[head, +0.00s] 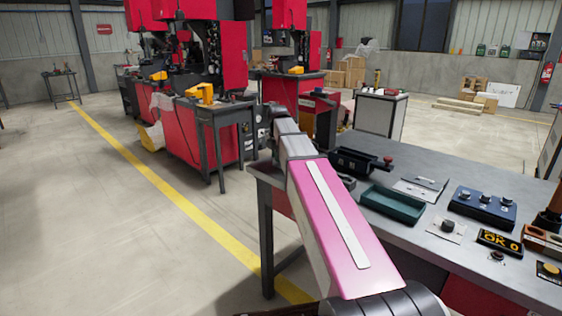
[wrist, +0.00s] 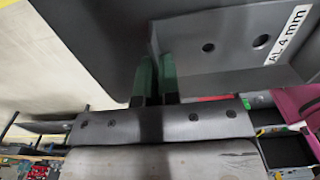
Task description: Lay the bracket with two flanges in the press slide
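In the wrist view my gripper (wrist: 157,80) has two green fingertips close together. They are closed on the edge of a large dark grey bracket (wrist: 230,60). It has two round holes and a white label reading "AL-4 mm". A bend in the sheet shows just above the fingertips; the bracket's far parts run out of the picture, so I cannot count its flanges. In the head view my gripper and the bracket are hidden behind my arm. I cannot surely tell the press slide; a dark device with a red knob (head: 355,162) stands on the bench's back edge.
The grey bench (head: 400,235) carries a green tray (head: 392,204), a blue button box (head: 482,205) and an "OK 0" display (head: 500,242). Red presses (head: 190,130) stand behind on the left. Open floor with a yellow line (head: 150,185) lies left of the bench.

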